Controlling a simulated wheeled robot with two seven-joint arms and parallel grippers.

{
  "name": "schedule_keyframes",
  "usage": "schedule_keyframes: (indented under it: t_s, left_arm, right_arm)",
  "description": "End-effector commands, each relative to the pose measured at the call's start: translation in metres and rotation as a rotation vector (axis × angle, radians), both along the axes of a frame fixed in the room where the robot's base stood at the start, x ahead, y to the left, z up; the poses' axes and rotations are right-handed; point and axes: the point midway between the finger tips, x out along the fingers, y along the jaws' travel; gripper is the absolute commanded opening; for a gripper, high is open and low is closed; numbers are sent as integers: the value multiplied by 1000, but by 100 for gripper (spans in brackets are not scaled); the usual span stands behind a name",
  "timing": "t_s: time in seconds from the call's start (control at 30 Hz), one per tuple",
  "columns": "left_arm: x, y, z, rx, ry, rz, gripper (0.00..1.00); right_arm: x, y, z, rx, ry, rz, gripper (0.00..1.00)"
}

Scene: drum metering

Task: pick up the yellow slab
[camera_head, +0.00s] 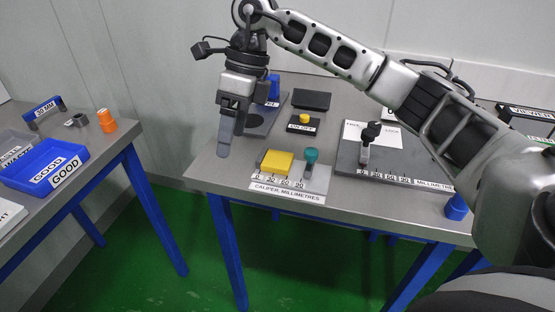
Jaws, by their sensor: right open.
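The yellow slab (277,162) sits at the left part of the caliper plate (312,183), which is labelled "CALIPER, MILLIMETRES". A teal knob (311,155) stands on the same plate, just right of the slab. My right gripper (225,148) hangs pointing down at the left of the slab, apart from it, near the table's left end. It is open and holds nothing that I can see; its fingers overlap in this view. My left gripper is not in view.
A black block with a yellow button (303,124) and a dark box (311,100) stand behind the slab. A gauge plate with a black-knobbed lever (368,145) is to the right. A blue "GOOD" tray (43,166) and orange part (106,120) are on the left table. A gap separates the tables.

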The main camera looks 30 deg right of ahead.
Motion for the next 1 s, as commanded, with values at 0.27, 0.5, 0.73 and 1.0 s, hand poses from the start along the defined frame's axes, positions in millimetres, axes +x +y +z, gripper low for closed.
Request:
schedule_keyframes:
  t_s: [0.27, 0.5, 0.73, 1.0]
  left_arm:
    - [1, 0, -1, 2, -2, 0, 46]
    - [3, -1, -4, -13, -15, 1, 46]
    - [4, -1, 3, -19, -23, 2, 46]
    - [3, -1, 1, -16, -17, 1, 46]
  right_arm:
    - [9, -91, 50, -331, -42, -127, 80]
    - [8, -93, 5, -340, -37, -129, 80]
    - [8, -94, -36, -339, -40, -130, 80]
    - [8, -94, -56, -338, -41, -128, 80]
